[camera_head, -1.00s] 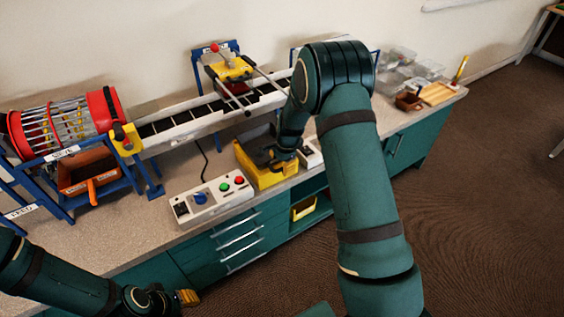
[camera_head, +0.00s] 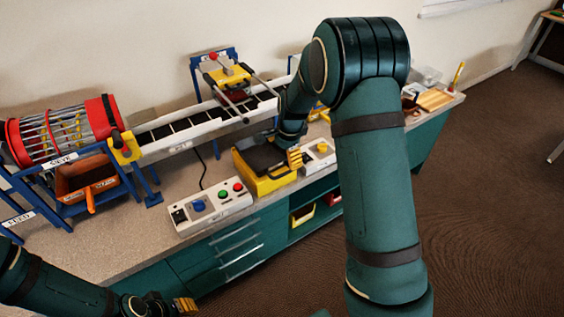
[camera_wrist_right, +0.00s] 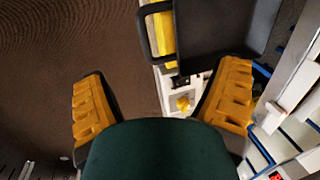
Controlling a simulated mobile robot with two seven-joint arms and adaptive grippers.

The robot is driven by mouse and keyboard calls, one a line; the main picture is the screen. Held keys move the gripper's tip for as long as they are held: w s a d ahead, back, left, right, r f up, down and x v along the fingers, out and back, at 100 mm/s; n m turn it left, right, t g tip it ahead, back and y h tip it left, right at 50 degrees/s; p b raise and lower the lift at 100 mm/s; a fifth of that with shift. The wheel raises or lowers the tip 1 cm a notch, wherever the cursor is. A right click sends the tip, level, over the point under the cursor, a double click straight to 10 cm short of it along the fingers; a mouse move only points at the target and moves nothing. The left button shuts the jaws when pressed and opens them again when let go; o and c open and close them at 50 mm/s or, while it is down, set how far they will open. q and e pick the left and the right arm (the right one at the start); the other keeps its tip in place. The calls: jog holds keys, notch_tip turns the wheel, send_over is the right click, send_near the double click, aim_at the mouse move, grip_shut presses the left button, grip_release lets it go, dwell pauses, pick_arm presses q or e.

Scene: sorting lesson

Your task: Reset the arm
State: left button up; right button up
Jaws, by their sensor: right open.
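My right arm reaches across the middle of the head view. Its gripper (camera_head: 293,157) is above the right side of a yellow bin (camera_head: 272,184) with a dark tray (camera_head: 262,156) in it. In the right wrist view the two orange-padded fingers of the right gripper (camera_wrist_right: 162,98) are spread wide with nothing between them. The dark tray (camera_wrist_right: 222,25) with its loop handle is beyond the fingertips, apart from them. My left gripper (camera_head: 185,306) is low at the left, in front of the counter; its jaws are too small to judge.
A control box (camera_head: 212,207) with coloured buttons stands left of the bin, and another white box (camera_head: 318,158) right of it. A conveyor (camera_head: 190,125) runs behind. A red-ended drum (camera_head: 60,132) and an orange bin (camera_head: 85,183) are left. The floor (camera_head: 490,190) at right is clear.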

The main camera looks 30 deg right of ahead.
jog(key=shift+v, duration=1.4)
jog(key=s+a+f+n+g+y, duration=0.1)
jog(key=s+a+f+n, duration=0.35)
jog(key=f, duration=0.25)
jog(key=s+a+f+n, duration=0.3)
jog(key=s+a+f, duration=0.2)
jog(key=f, duration=0.3)
jog(key=s+a+f+n+y, duration=0.2)
jog(key=s+a+f+n, duration=0.2)
jog(key=s+a+n, duration=0.3)
jog(key=s+a, duration=0.5)
jog(key=s, duration=0.1)
jog(key=shift+s+f+n+y, duration=0.15)
jog(key=shift+s+n+y, duration=0.1)
jog(key=shift+n+y, duration=0.1)
